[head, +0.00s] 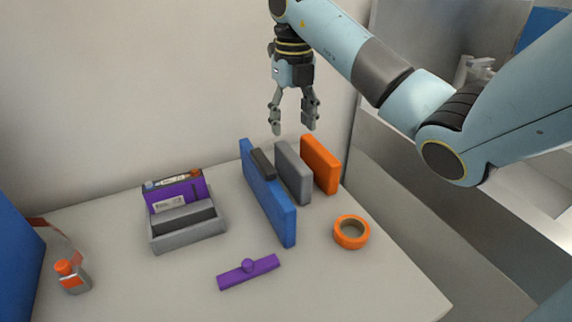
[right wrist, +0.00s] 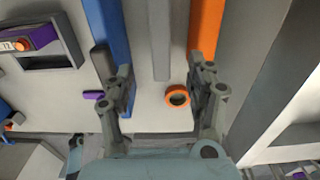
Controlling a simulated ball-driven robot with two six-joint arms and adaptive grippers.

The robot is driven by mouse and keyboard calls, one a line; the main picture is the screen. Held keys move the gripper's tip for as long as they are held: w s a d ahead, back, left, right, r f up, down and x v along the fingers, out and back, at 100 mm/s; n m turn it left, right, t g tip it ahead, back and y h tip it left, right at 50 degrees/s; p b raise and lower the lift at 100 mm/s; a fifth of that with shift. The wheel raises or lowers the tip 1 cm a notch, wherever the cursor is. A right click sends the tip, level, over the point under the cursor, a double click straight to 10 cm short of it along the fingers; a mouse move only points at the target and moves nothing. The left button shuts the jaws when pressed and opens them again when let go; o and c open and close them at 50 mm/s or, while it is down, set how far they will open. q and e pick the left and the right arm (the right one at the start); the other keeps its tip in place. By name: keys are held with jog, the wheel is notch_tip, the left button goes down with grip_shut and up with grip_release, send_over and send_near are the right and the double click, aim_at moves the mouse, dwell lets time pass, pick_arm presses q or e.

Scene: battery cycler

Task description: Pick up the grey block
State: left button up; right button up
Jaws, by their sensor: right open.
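The grey block (head: 293,172) stands upright on the table in the head view, between a blue panel and an orange block. It also shows in the right wrist view (right wrist: 159,40) as a narrow grey strip at the top, between the fingers. My right gripper (head: 295,130) is open and empty, pointing down above the grey block and apart from it. Its two fingers show in the right wrist view (right wrist: 165,95), spread on either side of the block's line. My left gripper is not in view.
Close beside the block stand the blue panel (head: 268,195), with a dark piece at its top, and the orange block (head: 320,164). An orange ring (head: 351,232), a purple handled bar (head: 249,271), a grey holder (head: 190,236) with a purple battery and a small bottle (head: 71,277) lie around.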

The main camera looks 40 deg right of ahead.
aim_at(292, 155)
notch_tip(292, 155, down, 4)
jog(key=b, duration=0.3)
jog(key=shift+f, duration=0.2)
jog(key=shift+f+b, duration=0.25)
jog(key=shift+b, duration=0.15)
notch_tip(292, 155, down, 4)
jog(key=shift+f, duration=0.3)
jog(key=shift+c, duration=0.5)
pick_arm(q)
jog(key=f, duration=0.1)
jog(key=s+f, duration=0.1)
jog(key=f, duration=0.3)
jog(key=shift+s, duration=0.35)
pick_arm(e)
jog(key=c, duration=0.8)
